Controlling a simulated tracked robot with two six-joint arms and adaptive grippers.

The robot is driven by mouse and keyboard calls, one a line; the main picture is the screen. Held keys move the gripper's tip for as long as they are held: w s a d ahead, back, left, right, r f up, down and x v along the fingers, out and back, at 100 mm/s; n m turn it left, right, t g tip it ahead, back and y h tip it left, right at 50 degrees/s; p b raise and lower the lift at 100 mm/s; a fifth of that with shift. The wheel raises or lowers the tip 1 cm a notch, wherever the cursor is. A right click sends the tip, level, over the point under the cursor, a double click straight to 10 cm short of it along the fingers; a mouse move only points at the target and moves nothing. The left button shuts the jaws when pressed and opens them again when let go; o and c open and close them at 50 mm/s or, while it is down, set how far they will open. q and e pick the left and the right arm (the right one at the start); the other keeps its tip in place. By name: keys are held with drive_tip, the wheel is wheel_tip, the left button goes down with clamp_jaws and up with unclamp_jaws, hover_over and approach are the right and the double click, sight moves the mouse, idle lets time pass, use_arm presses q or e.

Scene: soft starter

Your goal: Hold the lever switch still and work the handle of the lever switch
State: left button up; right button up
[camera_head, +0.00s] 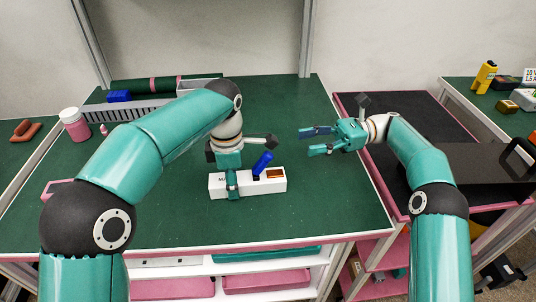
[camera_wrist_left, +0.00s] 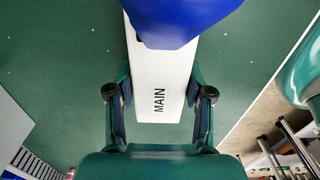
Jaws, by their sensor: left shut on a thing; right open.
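The lever switch (camera_head: 217,187) is a white box on the green table near its front edge. Its blue handle (camera_head: 263,162) sticks up, tilted to the right, and an orange-brown patch lies right of it. My left gripper (camera_head: 232,190) points down over the left part of the box and is shut on it. In the left wrist view the fingers (camera_wrist_left: 160,110) lie along both sides of the white body (camera_wrist_left: 158,75), by the word MAIN, with the blue handle (camera_wrist_left: 180,15) at the top. My right gripper (camera_head: 318,140) is open and empty, right of the handle and apart from it.
The green table (camera_head: 290,110) is clear behind and right of the switch. A grey rack (camera_head: 140,112), a blue block (camera_head: 119,96) and a white-lidded pink jar (camera_head: 73,123) stand at the back left. A black-topped surface (camera_head: 400,105) adjoins at right.

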sight(268, 153)
drive_tip(key=x, duration=0.3)
drive_tip(key=f+x, duration=0.1)
drive_tip(key=x, duration=0.7)
drive_tip(key=shift+s+d+f, duration=0.1)
drive_tip(key=shift+s+f, duration=0.1)
drive_tip(key=shift+f, duration=0.1)
drive_tip(key=shift+c, duration=0.3)
clamp_jaws()
